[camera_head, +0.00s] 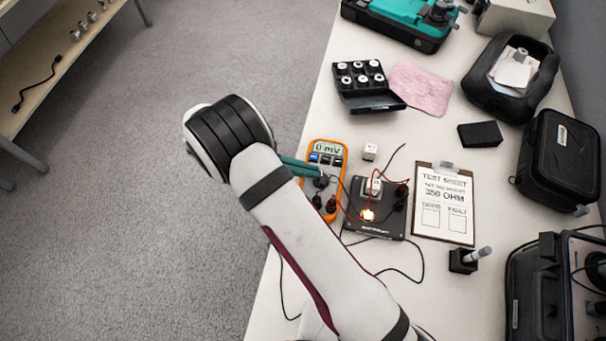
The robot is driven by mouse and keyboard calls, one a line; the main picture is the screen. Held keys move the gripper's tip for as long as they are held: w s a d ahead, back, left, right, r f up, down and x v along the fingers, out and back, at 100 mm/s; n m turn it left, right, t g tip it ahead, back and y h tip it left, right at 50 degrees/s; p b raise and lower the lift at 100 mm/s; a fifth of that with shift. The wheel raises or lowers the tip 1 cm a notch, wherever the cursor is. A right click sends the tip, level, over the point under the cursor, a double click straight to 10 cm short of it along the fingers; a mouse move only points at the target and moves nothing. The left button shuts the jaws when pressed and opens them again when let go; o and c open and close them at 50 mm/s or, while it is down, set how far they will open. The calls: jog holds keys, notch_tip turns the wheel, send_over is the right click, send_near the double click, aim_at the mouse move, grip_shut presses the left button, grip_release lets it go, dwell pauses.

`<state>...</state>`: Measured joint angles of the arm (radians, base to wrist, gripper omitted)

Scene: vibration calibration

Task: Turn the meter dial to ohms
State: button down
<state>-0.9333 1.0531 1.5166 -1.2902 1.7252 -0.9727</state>
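The orange multimeter (339,150) lies on the white table, left of the black test board (388,226). Its lit display (328,147) reads 0 mV. The dark round dial (321,181) is partly visible below the display; its pointer is too small to read. Plugs with leads sit in the meter's lower end. My gripper (318,173) comes in from the left, with a teal finger over the meter and its tip at or just above the dial. I cannot tell whether it touches.
Red and black leads loop around the board. A black pen stand (463,262) is near the clipboard.

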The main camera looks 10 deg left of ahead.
jog(key=shift+w+d, duration=0.15)
jog(key=shift+w, duration=0.2)
dwell(0.3)
jog(key=shift+s, duration=0.1)
dwell(0.4)
